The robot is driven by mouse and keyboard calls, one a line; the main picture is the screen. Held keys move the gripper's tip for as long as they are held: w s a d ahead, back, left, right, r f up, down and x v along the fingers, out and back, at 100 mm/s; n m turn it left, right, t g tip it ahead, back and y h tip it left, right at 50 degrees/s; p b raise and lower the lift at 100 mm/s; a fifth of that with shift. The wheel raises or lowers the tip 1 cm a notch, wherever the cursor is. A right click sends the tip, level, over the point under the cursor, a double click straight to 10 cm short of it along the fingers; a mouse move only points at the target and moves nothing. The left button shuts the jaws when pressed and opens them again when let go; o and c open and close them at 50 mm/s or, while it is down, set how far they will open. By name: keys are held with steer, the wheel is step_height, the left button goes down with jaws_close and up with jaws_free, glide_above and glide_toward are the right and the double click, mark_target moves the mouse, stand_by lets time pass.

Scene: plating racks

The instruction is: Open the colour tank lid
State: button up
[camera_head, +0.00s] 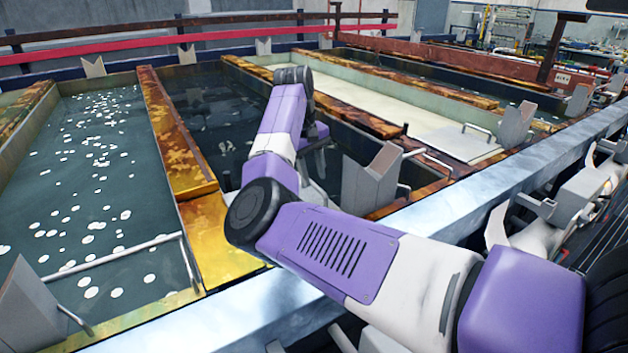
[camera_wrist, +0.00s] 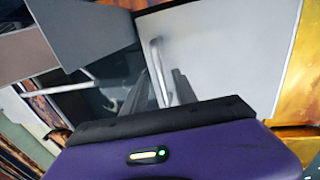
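In the wrist view a flat pale grey panel (camera_wrist: 225,45), which looks like the tank lid, fills the upper right. A silver bar handle (camera_wrist: 157,62) stands on its left edge. My gripper (camera_wrist: 157,85) has its two dark fingers apart, with the handle running between them; I cannot tell whether they touch it. In the head view my gripper (camera_head: 318,160) is over the dark middle tank (camera_head: 218,110), largely behind my purple and white arm. The lid there is mostly hidden by the arm.
A grey angled bracket (camera_head: 370,180) stands close right of my gripper. A rusty gold divider (camera_head: 180,150) lies left, beyond it a tank with floating white discs (camera_head: 95,170). A metal rail (camera_head: 450,205) runs along the front.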

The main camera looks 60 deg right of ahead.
steer(key=shift+s+d+f, duration=0.1)
steer(key=shift+d+f, duration=0.1)
steer(key=shift+f, duration=1)
jaws_close()
stand_by(0.6)
